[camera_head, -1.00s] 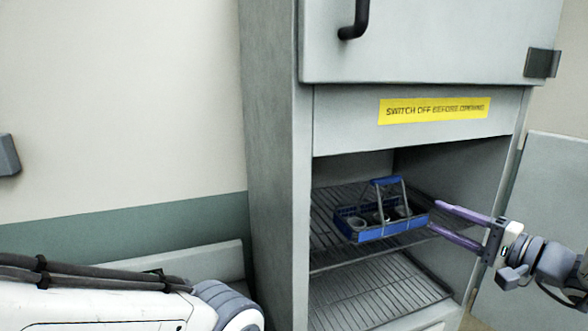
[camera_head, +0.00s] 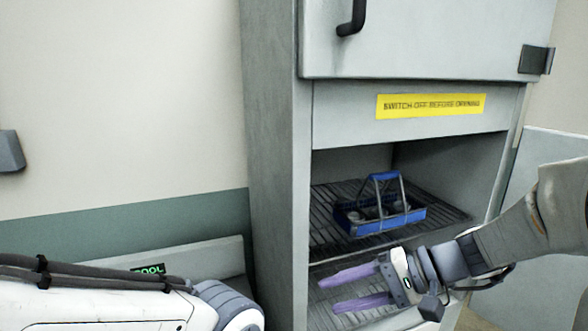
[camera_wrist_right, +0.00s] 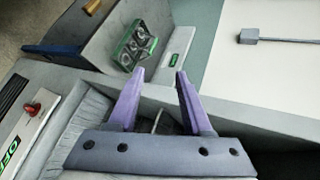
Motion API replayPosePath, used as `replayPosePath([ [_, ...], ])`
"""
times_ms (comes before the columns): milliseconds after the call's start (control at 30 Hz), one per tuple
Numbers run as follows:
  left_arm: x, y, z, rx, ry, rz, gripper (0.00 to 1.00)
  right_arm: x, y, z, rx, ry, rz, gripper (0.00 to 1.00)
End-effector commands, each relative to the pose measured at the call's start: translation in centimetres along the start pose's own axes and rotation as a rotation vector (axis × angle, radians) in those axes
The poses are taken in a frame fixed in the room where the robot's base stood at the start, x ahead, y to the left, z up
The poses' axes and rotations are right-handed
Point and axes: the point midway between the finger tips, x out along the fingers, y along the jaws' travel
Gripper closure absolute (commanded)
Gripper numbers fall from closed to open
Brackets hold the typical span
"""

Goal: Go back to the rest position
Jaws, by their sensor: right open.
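My right gripper (camera_head: 338,288) is open and empty, with two purple fingers pointing left, in front of the open lower bay of the grey cabinet and below the blue carrier. It also shows in the right wrist view (camera_wrist_right: 154,78), with nothing between its fingers. The blue carrier (camera_head: 412,218) with a raised handle stands upright on the upper wire shelf, apart from the gripper, with several round items in it. My left gripper is not in view; a white arm link of mine is at the lower left.
The grey cabinet (camera_head: 270,150) has a closed upper door (camera_head: 430,45) and a yellow warning label (camera_head: 430,106). A wire shelf (camera_head: 455,216) spans the bay.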

Motion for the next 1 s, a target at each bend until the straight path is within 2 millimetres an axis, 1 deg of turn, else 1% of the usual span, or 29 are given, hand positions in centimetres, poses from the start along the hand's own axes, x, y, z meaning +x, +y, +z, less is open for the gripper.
replayPosePath([
  [33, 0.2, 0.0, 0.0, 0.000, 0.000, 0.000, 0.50, 2.2, 0.9, 3.2, -0.047, -0.089, 0.106, 0.50],
  [67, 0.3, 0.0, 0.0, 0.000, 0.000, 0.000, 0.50, 3.1, 1.7, 4.8, -0.074, -0.134, 0.174, 0.50],
  [100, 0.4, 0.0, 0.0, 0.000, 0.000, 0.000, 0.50, 4.0, 2.9, 6.9, -0.114, -0.187, 0.264, 0.50],
  [200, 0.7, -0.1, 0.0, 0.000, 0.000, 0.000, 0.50, 5.2, 5.8, 11.2, -0.246, -0.287, 0.478, 0.50],
  [300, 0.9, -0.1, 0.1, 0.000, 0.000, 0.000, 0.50, 5.2, 8.6, 13.9, -0.416, -0.344, 0.666, 0.50],
  [333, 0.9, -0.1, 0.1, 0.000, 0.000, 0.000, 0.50, 5.2, 9.2, 14.5, -0.471, -0.354, 0.713, 0.50],
  [433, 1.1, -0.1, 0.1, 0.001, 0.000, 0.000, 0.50, 4.8, 10.8, 15.5, -0.650, -0.364, 0.835, 0.50],
  [500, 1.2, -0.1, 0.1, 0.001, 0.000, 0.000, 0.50, 4.7, 11.4, 15.7, -0.758, -0.359, 0.887, 0.50],
  [600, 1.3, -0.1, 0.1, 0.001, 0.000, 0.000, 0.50, 4.6, 11.8, 15.8, -0.870, -0.350, 0.929, 0.50],
  [733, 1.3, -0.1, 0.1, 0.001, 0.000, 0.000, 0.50, 4.6, 11.8, 15.8, -0.934, -0.341, 0.948, 0.50],
  [1000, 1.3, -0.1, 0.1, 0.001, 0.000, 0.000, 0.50, 4.6, 11.8, 15.8, -0.938, -0.340, 0.950, 0.50],
])
